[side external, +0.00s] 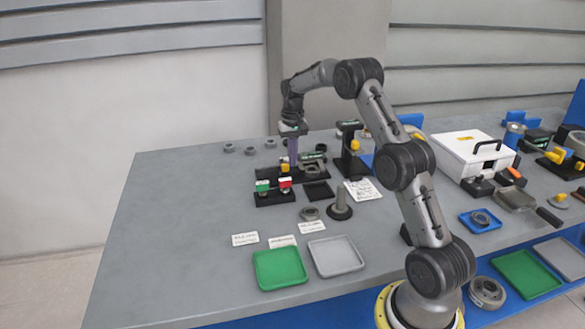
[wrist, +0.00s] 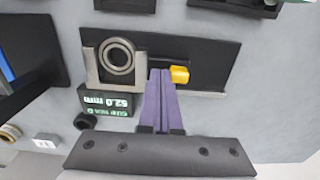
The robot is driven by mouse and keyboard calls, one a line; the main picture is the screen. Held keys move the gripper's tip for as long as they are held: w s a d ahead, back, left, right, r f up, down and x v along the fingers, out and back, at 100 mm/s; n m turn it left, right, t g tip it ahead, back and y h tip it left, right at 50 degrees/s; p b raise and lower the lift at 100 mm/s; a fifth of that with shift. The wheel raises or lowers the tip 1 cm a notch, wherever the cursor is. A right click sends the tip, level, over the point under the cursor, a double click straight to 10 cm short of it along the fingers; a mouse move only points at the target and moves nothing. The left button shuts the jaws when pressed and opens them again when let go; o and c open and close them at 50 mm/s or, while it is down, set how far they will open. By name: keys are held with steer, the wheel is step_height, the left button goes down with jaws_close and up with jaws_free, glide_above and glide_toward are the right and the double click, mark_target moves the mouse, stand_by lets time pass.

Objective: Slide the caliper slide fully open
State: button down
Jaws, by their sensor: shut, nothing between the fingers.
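The caliper lies on a black base plate (wrist: 215,50) in the wrist view. Its grey jaws (wrist: 91,68) stand around a ring (wrist: 117,55). The display (wrist: 107,101) appears upside down and reads 52.0 mm. A yellow knob (wrist: 180,75) sits on the slide's right side. My gripper (wrist: 160,72) has purple fingers, shut together with nothing between them. Their tips are just left of the yellow knob; I cannot tell whether they touch it. In the side view my gripper (side external: 293,162) is low over the caliper (side external: 312,167), beside the knob (side external: 284,167).
A block with green and red parts (side external: 274,190) stands in front of the caliper. A black stand (side external: 350,152) is right of it. A green tray (side external: 279,270) and a grey tray (side external: 336,257) lie near the front edge. The table's left side is mostly clear.

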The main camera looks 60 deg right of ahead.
steer(key=shift+w+a, duration=0.7)
steer(key=shift+s+d+r, duration=0.15)
steer(key=shift+r, duration=0.9)
steer(key=shift+s+d+r, duration=0.1)
steer(key=shift+r, duration=0.9)
